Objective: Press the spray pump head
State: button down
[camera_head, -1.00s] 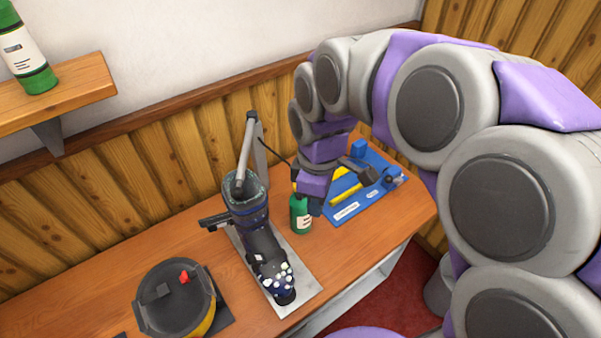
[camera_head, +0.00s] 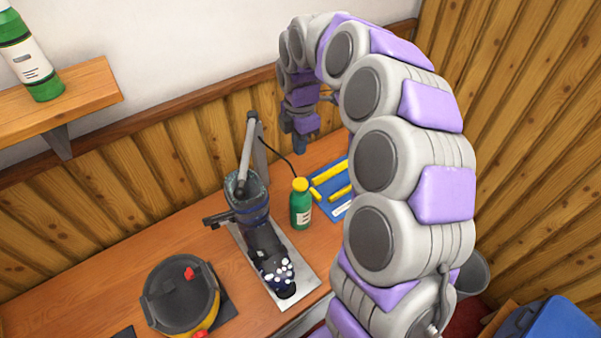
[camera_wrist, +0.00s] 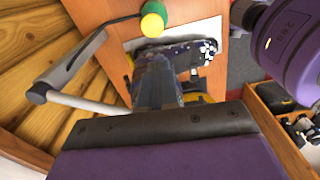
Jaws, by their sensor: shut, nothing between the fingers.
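A green bottle (camera_head: 300,210) with a white label stands upright on the bench, with a yellow head (camera_head: 300,185) on top. In the wrist view the yellow head (camera_wrist: 153,18) is near the top edge, seen from above. My gripper (camera_head: 300,148) is shut and empty. In the head view it appears above the bottle, with a visible gap between its tips and the yellow head. In the wrist view the dark edge of my gripper (camera_wrist: 165,125) crosses the lower part of the picture.
A lever-armed device (camera_head: 250,195) on a pale plate (camera_head: 312,278) stands left of the bottle. A blue tray (camera_head: 342,208) with yellow pieces lies to the right. A black-and-yellow round pot (camera_head: 180,295) is front left. Another green bottle (camera_head: 28,55) stands on a wall shelf (camera_head: 85,88).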

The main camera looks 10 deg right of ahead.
aim_at(300, 182)
jog(key=shift+w+d+f+n, duration=0.1)
jog(key=shift+w+f+n, duration=0.15)
jog(key=shift+w, duration=0.25)
jog(key=shift+w+d+f+n, duration=0.1)
jog(key=shift+w+f+n, duration=0.05)
jog(key=shift+w+n, duration=0.25)
jog(key=shift+d, duration=0.1)
notch_tip(300, 182, down, 14)
jog(key=shift+b, duration=0.3)
